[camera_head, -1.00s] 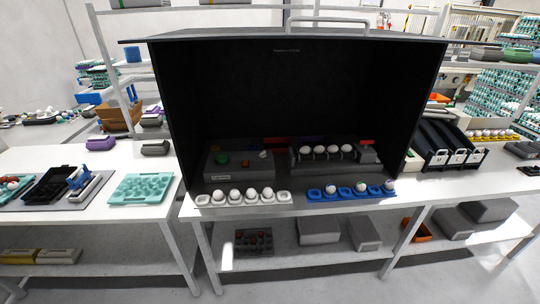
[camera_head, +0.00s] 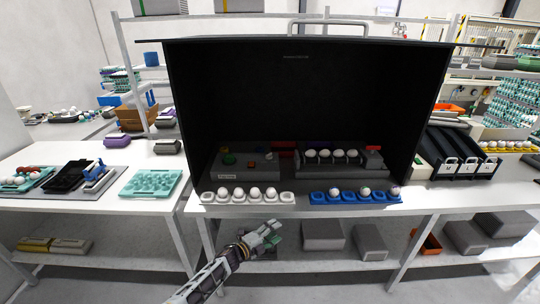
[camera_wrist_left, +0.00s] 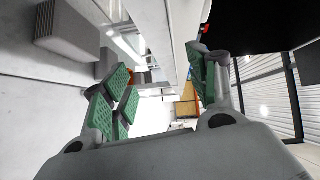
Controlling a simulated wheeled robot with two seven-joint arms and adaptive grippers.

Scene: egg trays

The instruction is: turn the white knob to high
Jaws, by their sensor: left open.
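The white knob (camera_head: 269,156) is small and pale in the head view. It sits at the right of the dark control box (camera_head: 240,175), inside the black booth. Its pointer setting is too small to read. My left gripper (camera_head: 268,233) is in front of the table's front edge and below the tabletop, well apart from the knob. It is open and empty, and its green finger pads spread apart in the left wrist view (camera_wrist_left: 160,78). The knob does not show in the wrist view. My right gripper is not in view.
The box also bears a green button (camera_head: 229,159) and an orange-red button (camera_head: 250,164). A white egg tray (camera_head: 210,197) and a blue egg tray (camera_head: 320,198) lie along the table front. The black booth (camera_head: 300,90) has side walls and a roof. Grey boxes (camera_head: 322,234) stand on the lower shelf.

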